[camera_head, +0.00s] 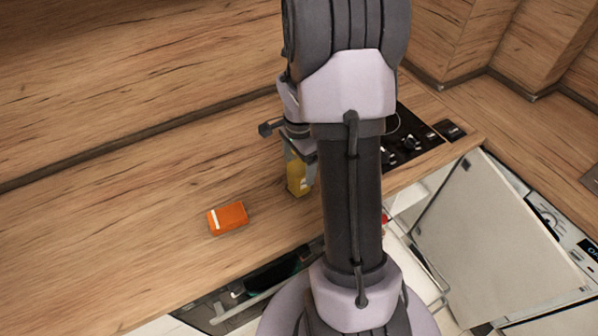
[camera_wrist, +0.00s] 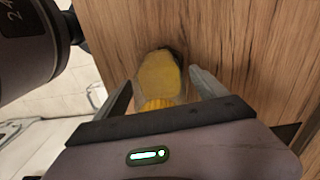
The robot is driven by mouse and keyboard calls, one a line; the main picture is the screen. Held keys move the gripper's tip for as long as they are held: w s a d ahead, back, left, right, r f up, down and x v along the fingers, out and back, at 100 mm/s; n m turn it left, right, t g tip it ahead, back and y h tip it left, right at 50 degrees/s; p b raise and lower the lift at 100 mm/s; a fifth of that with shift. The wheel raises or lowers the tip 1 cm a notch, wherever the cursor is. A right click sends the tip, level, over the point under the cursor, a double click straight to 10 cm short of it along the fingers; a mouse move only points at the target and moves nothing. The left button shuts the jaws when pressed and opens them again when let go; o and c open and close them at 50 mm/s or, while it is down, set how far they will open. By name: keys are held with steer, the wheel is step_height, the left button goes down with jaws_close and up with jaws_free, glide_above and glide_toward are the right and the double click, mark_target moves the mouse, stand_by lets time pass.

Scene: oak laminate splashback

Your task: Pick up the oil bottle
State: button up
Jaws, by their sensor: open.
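The oil bottle (camera_head: 296,177), with yellow contents, stands on the wooden counter in the head view, partly hidden by my arm and gripper. In the wrist view the bottle (camera_wrist: 158,76) shows between the two fingers of my gripper (camera_wrist: 162,88). The fingers are apart, one on each side of it, with a gap on the right side; contact on the left is hard to tell. In the head view my gripper (camera_head: 300,160) is at the upper part of the bottle. The bottle's far side is hidden.
An orange box (camera_head: 228,218) with a white stripe lies on the counter left of the bottle. A dark cooktop (camera_head: 412,140) is to the right, partly behind my arm. An open appliance door (camera_head: 490,225) stands at the right front. The counter's left part is clear.

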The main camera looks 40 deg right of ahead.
jaws_close()
stand_by(0.3)
